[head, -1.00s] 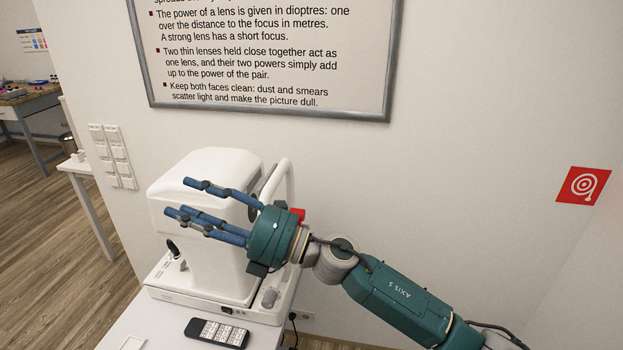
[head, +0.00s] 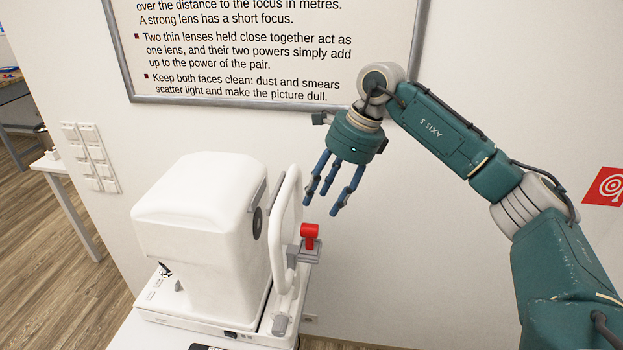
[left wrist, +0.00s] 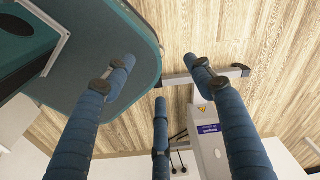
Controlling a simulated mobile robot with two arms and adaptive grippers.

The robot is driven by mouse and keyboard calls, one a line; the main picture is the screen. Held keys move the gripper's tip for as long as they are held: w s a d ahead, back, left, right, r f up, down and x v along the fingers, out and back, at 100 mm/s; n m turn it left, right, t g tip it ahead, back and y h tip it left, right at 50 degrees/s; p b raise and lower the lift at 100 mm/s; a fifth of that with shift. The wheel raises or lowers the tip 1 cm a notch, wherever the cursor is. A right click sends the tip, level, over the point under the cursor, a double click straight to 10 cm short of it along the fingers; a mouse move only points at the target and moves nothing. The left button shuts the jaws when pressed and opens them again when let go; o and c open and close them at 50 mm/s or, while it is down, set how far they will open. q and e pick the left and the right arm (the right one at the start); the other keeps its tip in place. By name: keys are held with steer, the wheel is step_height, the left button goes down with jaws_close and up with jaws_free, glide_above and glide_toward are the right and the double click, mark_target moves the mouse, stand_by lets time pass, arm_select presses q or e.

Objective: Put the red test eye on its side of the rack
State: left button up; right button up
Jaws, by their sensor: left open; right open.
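The red test eye (head: 310,231) sits upright on a small grey holder (head: 303,252) at the right side of the white eye-test machine (head: 200,225). My right gripper (head: 334,200) is above it and slightly to its right in the head view, fingers pointing down, open and empty; how far apart they are in depth I cannot tell. My left gripper (left wrist: 160,78) shows only in the left wrist view, open, with nothing between its blue fingers. No rack is recognisable in either view.
The machine's white upright frame (head: 284,215) stands just left of the red eye. A wall with a framed text board (head: 270,101) is behind. The left wrist view shows wooden floor (left wrist: 200,30) and a white post with a yellow warning label (left wrist: 207,140).

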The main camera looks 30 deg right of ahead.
mark_target(312, 226)
arm_select(q)
steer(key=w, duration=0.5)
steer(key=s+f+b, duration=0.3)
steer(key=s, duration=0.8)
arm_select(e)
steer(key=x, duration=0.2)
steer(key=b+x, duration=0.1)
steer(key=x, duration=0.1)
steer(key=s+x, duration=0.1)
steer(key=shift+w+f, duration=0.15)
steer(key=shift+f, duration=0.35)
steer(key=b+x, duration=0.1)
steer(key=x, duration=0.1)
steer(key=shift+a+f+b, duration=0.2)
steer(key=shift+f+b, duration=0.05)
steer(key=shift+b, duration=0.1)
steer(key=shift+f, duration=0.1)
steer(key=shift+w, duration=0.15)
steer(key=c, duration=0.3)
steer(key=shift+a, duration=0.1)
steer(key=c, duration=0.3)
steer(key=shift+c, duration=0.2)
arm_select(q)
steer(key=shift+w+r+p, duration=0.1)
steer(key=shift+w+p, duration=1.35)
steer(key=shift+w, duration=0.95)
arm_select(e)
steer(key=shift+r, duration=2)
